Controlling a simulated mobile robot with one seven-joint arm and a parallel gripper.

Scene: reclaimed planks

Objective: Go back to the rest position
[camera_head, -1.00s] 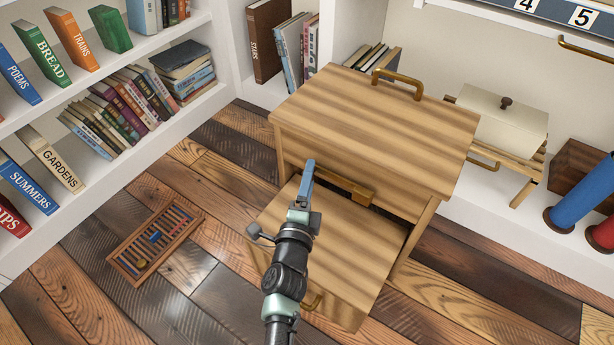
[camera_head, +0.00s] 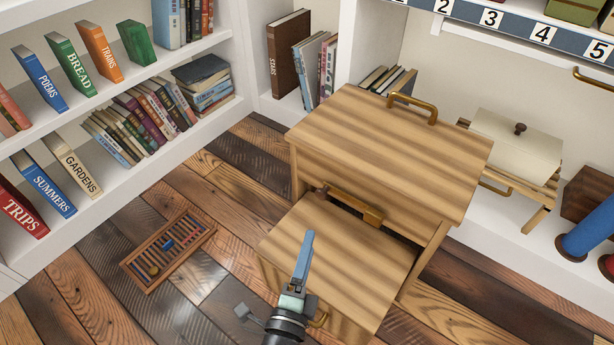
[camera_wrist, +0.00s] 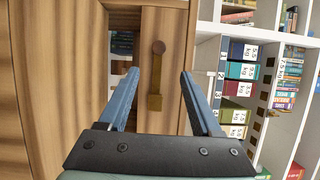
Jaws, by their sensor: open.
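My gripper (camera_head: 305,250) shows in the head view in front of the wooden cabinet (camera_head: 390,140), over the lower box-like wooden part (camera_head: 345,235) that stands out from the cabinet's front. In the wrist view my gripper (camera_wrist: 160,92) is open, its two blue fingers apart with nothing between them. Behind the fingers are wood panels and a brass handle (camera_wrist: 156,75). I cannot tell whether any finger touches the wood.
Bookshelves (camera_head: 195,45) stand at the left and back. A slatted wooden tray (camera_head: 168,248) lies on the plank floor (camera_head: 75,300). A lidded cream box (camera_head: 510,145) and a blue cylinder (camera_head: 585,230) sit on the right shelf. Floor at lower left is clear.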

